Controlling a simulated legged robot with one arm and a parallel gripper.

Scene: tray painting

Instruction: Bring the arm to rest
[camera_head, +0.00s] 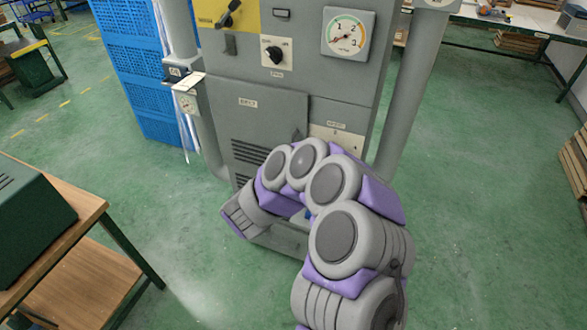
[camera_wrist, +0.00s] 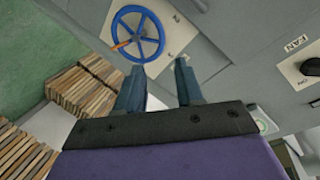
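My arm (camera_head: 335,240) is grey and purple. It rises from the lower right in the head view and bends over in front of a grey machine cabinet (camera_head: 270,115). I cannot make out the fingers in the head view. In the wrist view my gripper (camera_wrist: 160,68) shows two dark blue fingers, apart, with nothing seen between them. Beyond the fingertips a blue handwheel (camera_wrist: 150,45) with an orange mark sits on a pale plate on the cabinet. The fingers look apart from the wheel, though the distance is hard to tell.
The cabinet carries a dial gauge (camera_head: 349,32), a black knob (camera_head: 274,54) and a lever on a yellow plate (camera_head: 222,14). Blue crates (camera_head: 134,60) stand behind left. A wooden table (camera_head: 65,230) with a green case (camera_head: 28,215) is at left. Green floor (camera_head: 480,200) is open at right.

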